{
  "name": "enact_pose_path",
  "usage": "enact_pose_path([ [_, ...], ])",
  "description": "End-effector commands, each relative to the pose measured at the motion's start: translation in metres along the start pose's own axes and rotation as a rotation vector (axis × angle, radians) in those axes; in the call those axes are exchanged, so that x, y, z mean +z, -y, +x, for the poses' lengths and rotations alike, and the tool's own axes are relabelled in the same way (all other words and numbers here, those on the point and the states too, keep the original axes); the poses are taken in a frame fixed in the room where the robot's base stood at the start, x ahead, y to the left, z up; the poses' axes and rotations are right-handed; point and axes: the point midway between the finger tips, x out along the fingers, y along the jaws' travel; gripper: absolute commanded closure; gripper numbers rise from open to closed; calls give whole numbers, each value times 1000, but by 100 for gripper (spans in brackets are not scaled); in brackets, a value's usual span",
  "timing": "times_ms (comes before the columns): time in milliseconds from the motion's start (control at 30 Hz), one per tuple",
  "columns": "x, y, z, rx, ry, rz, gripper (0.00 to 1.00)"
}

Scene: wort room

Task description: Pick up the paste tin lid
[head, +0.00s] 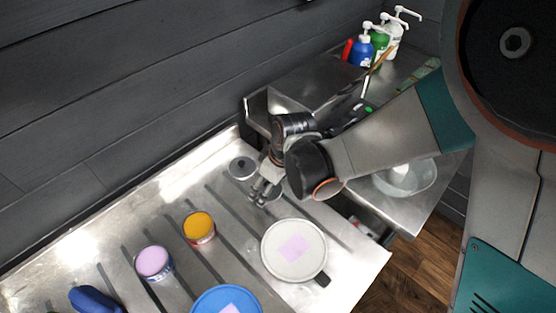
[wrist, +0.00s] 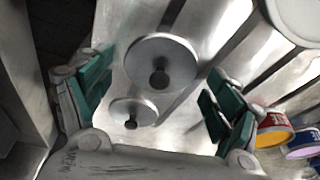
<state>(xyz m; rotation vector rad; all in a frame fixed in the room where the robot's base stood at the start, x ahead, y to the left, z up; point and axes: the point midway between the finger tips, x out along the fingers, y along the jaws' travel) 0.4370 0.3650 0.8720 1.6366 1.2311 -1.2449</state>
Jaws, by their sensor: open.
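Two round grey metal lids with black knobs lie on the steel counter. The larger lid (wrist: 180,60) is ahead between my fingers in the wrist view; the smaller lid (wrist: 122,107) is nearer my palm. I cannot tell for sure which is the paste tin lid. In the head view the smaller one (head: 239,173) shows left of my gripper, while the larger is mostly hidden behind my fingers. My gripper (head: 263,193) is open and empty above the lids, its green-padded fingers (wrist: 160,98) spread to either side of them.
An orange-topped tin (head: 199,228) and a lilac-topped tin (head: 154,263) stand left of my gripper. A white lidded pan (head: 292,268) is below it, beside a blue round thing (head: 203,303). A basin edge and glass bowl (head: 408,180) lie right. Pump bottles (head: 361,52) stand behind.

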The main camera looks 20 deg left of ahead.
Motion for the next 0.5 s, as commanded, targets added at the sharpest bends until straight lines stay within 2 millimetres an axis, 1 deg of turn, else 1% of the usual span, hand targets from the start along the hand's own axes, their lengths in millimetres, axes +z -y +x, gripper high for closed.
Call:
enact_pose_path([
  [133, 0, 0, -1, 0, 0, 0, 16],
  [167, 0, 0, -1, 0, 0, 0, 21],
  [200, 0, 0, -1, 0, 0, 1, 30],
  [267, 0, 0, -1, 0, 0, 1, 44],
  [300, 0, 0, -1, 0, 0, 1, 53],
  [333, 0, 0, -1, 0, 0, 1, 57],
  [500, 0, 0, -1, 0, 0, 1, 59],
])
